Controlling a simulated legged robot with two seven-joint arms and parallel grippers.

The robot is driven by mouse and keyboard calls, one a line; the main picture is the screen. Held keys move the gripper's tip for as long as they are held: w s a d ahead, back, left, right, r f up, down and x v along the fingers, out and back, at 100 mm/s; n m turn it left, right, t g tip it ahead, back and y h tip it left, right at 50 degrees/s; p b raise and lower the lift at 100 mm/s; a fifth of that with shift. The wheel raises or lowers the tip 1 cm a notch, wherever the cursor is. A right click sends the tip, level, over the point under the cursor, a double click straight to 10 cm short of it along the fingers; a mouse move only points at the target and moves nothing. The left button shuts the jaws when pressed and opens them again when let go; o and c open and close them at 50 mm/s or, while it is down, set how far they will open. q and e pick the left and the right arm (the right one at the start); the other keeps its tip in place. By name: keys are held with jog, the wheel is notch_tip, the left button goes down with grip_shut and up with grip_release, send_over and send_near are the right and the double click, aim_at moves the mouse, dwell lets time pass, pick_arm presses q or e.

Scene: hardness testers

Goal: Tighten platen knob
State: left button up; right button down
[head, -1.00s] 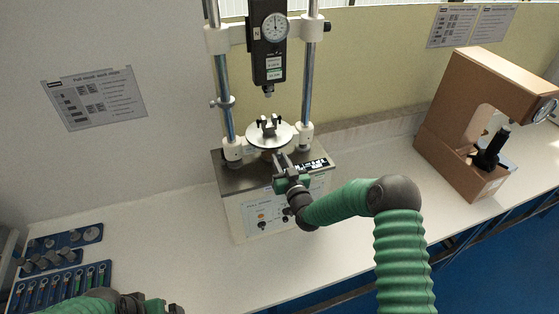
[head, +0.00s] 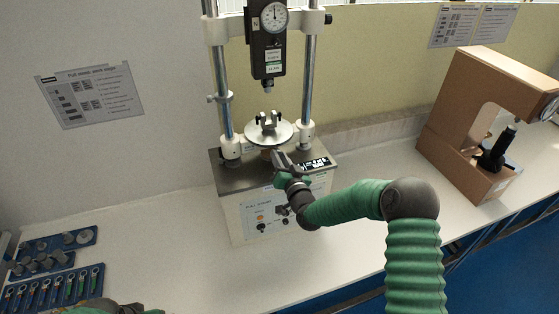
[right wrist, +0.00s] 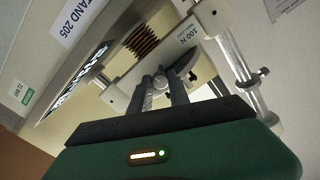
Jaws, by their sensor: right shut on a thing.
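The test stand (head: 262,205) stands on the bench with a round pale platen (head: 284,135) on its base. A small clamp fixture (head: 269,120) sits on the platen. My right gripper (head: 277,156) is at the front edge of the platen, low beside it. In the right wrist view, my right gripper (right wrist: 161,88) is shut on a small silver round knob (right wrist: 159,82), between its two dark fingers. The knob is hidden behind the gripper in the head view. My left gripper (head: 135,308) shows only partly at the bottom left edge; its fingers are not clear.
Two upright columns (head: 222,90) and a force gauge (head: 267,40) rise above the platen. A brown C-shaped tester (head: 470,130) stands at the right. Blue tool trays (head: 50,290) lie at the left. The bench between is clear.

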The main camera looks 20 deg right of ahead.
jog(key=c, duration=1.2)
grip_release()
jog(key=shift+s+d, duration=0.1)
jog(key=shift+c, duration=0.2)
jog(key=shift+s+f+b, duration=0.15)
jog(key=shift+s+b, duration=0.15)
jog(key=shift+s, duration=0.15)
jog(key=s+b, duration=0.4)
jog(key=s, duration=1.1)
jog(key=shift+s+d+b, duration=0.3)
jog(key=shift+s+b, duration=0.05)
jog(key=shift+s, duration=0.05)
